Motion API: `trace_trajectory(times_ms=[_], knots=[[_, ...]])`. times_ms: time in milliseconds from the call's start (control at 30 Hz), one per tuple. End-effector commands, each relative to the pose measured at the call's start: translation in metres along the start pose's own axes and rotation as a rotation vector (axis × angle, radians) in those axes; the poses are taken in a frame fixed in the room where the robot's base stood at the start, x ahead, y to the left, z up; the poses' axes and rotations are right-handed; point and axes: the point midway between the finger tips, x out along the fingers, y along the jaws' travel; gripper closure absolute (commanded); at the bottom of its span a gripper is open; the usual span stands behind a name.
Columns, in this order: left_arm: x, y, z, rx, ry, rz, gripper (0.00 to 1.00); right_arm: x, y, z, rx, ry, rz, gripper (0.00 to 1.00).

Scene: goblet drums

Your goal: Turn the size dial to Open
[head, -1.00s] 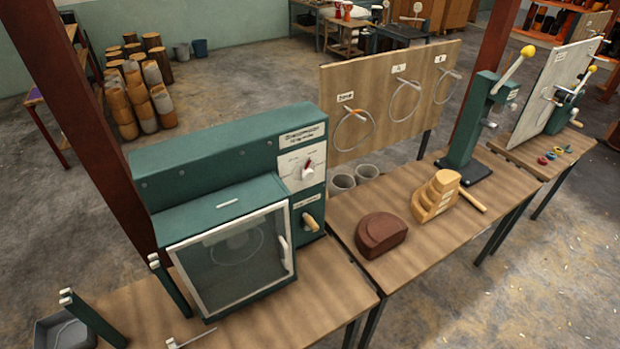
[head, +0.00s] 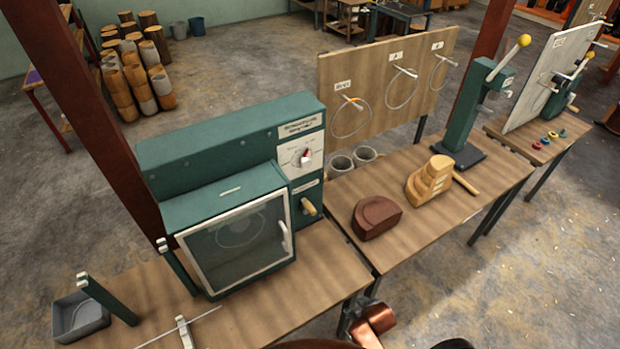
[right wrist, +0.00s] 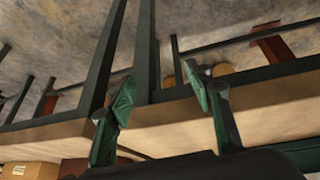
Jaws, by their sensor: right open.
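The size dial (head: 304,158) is a pale knob with a red mark on a white panel, on the upper right front of the green machine (head: 225,140). Its red mark points roughly upward; the lettering around it is too small to read. My right gripper shows in the right wrist view (right wrist: 162,90), its two green-padded fingers apart with nothing between them. It is near a wooden bench edge and dark legs, well away from the dial. In the head view only copper and black parts of my arm show at the bottom edge. My left gripper is not in view.
Below the dial is a tan knob (head: 308,207); left of it is a glass door (head: 238,243) with a white handle. A brown block (head: 376,217) and a stepped wooden piece (head: 430,181) stand on the right bench. A grey tray (head: 80,318) is at lower left.

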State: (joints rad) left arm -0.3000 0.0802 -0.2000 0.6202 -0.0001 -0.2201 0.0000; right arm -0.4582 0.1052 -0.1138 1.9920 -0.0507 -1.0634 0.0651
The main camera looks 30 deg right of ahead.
Motion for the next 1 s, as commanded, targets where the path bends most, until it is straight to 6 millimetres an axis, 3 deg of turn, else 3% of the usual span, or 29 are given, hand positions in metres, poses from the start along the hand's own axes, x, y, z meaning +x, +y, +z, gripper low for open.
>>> trace_trajectory(times_ms=[267, 367, 567, 767, 867, 1000], knots=[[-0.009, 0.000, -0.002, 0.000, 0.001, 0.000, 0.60, -0.065, 0.013, -0.040, 0.021, 0.054, 0.021, 0.53], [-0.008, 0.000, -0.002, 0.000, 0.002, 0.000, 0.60, -0.056, 0.019, -0.069, 0.042, 0.143, 0.037, 0.53], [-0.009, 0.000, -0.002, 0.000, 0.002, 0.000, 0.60, -0.057, 0.033, -0.135, 0.080, 0.344, 0.066, 0.53], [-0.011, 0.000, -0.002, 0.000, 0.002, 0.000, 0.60, -0.076, 0.044, -0.223, 0.116, 0.626, 0.075, 0.53], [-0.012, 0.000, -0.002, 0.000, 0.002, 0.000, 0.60, -0.101, 0.046, -0.280, 0.128, 0.827, 0.059, 0.53], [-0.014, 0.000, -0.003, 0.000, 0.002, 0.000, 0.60, -0.151, 0.039, -0.353, 0.120, 1.125, -0.001, 0.53]])
